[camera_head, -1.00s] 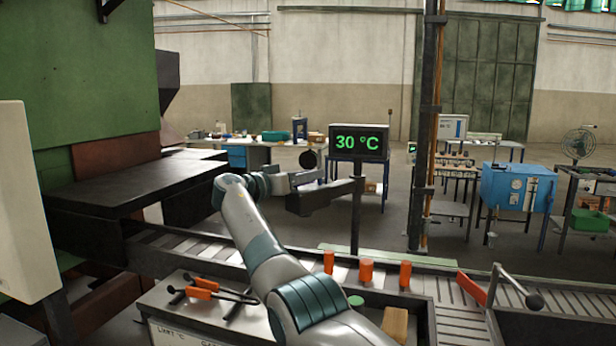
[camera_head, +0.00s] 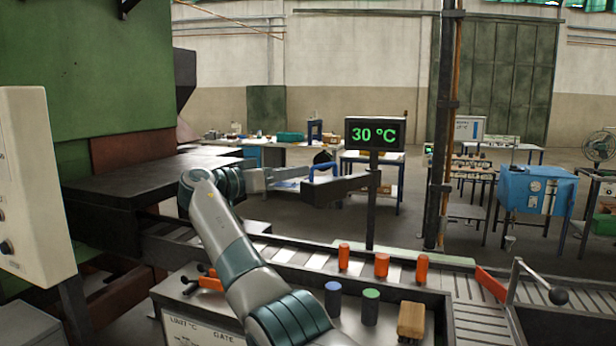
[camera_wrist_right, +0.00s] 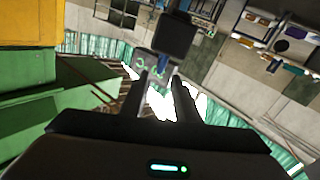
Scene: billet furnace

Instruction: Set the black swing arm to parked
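The black swing arm (camera_head: 345,186) reaches left from the post under the 30 °C display (camera_head: 375,133). A blue handle (camera_head: 311,172) stands at its free end, with a dark disc behind it. My right gripper (camera_head: 298,178) is just left of this end, pointing at it. In the right wrist view, my right gripper's two fingers (camera_wrist_right: 163,88) are apart with a gap between them. The blue handle (camera_wrist_right: 163,66) shows beyond the gap, near the fingertips; I cannot tell whether they touch it. My left gripper is not in view.
A roller conveyor (camera_head: 310,258) runs below the swing arm. Orange cylinders (camera_head: 382,265) stand along it. A control box with a blue-topped cylinder (camera_head: 333,298) and a green-topped one (camera_head: 370,306) is in front. A dark furnace shelf (camera_head: 140,180) lies left; a vertical pole (camera_head: 445,130) stands right.

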